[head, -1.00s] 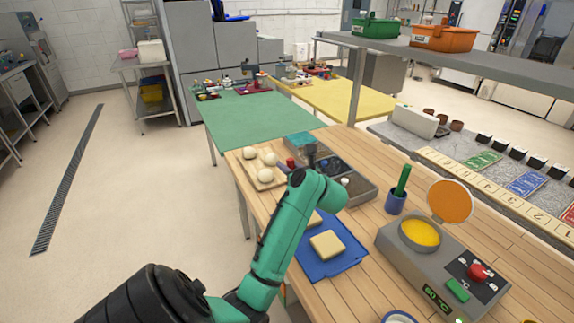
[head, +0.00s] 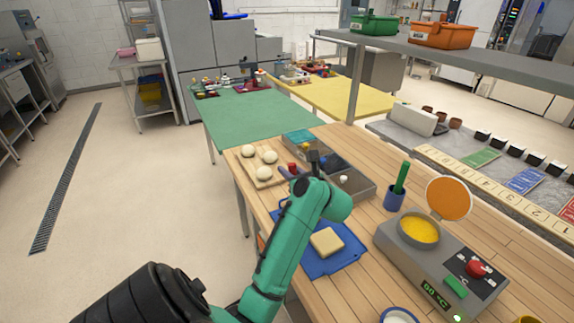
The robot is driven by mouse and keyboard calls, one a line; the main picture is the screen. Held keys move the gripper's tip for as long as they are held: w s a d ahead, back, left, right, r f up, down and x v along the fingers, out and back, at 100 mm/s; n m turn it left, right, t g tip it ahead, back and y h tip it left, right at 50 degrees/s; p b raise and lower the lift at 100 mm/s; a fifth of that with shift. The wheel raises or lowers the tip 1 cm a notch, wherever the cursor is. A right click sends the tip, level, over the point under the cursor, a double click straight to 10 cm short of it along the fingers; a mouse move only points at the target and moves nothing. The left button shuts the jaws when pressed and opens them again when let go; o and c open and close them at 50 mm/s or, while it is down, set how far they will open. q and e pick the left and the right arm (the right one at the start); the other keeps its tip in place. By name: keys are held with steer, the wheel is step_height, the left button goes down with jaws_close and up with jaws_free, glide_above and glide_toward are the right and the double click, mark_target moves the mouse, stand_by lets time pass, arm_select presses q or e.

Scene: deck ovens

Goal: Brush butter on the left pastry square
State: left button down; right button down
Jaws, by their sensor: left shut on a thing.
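A pale pastry square (head: 327,241) lies on a blue mat (head: 352,255) on the wooden bench. Another square is hidden behind my arm. My left gripper (head: 308,165) is past the wrist, over the far side of the mat near the grey bin, mostly hidden by my own green arm. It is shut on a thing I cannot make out. Yellow butter (head: 418,229) fills the round pot of the grey warmer (head: 405,252). A green-handled tool (head: 401,177) stands in a blue cup (head: 394,199). My right gripper is not in view.
A tray of dough balls (head: 257,176) and a grey sectioned bin (head: 352,180) stand beyond the mat. An orange disc (head: 449,199) rises behind the pot. Bare bench (head: 372,218) lies between mat and warmer. A shelf (head: 480,62) overhangs the right.

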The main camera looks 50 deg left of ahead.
arm_select(q)
steer(key=shift+s+d+f, duration=0.1)
steer(key=shift+s+d, duration=0.1)
steer(key=shift+d, duration=0.4)
steer(key=shift+s+d, duration=0.15)
steer(key=shift+d, duration=0.4)
steer(key=shift+w, duration=0.55)
steer(key=shift+w+a+b, duration=0.15)
steer(key=shift+a+b, duration=0.25)
steer(key=shift+a, duration=0.55)
steer(key=a, duration=0.1)
steer(key=w+a, duration=0.1)
steer(key=a, duration=0.1)
